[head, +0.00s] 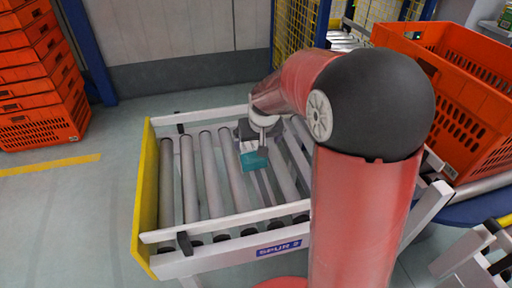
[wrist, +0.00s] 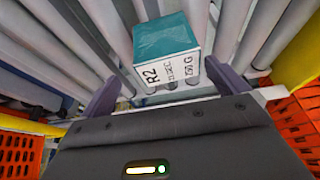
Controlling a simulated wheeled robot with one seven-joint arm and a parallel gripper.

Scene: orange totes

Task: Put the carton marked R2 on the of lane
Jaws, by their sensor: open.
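The carton marked R2 (wrist: 167,45) has a teal top and a white side with black print reading R2. In the head view the carton (head: 255,160) is a small teal block at the roller lane (head: 211,172), just below my gripper (head: 250,143). In the wrist view my gripper (wrist: 162,74) is open, with one dark finger on each side of the carton's near end. A gap shows beside the carton at the fingers. The lane has grey rollers and white side rails, and a blue plate reads SPUR 2. Whether the carton's underside touches the rollers is hidden.
A yellow end plate (head: 146,195) closes the lane's left end. A large orange tote (head: 455,95) stands at the right, and stacked orange totes (head: 40,80) stand at the far left. Rollers left of the carton are bare. My arm covers the lane's right part.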

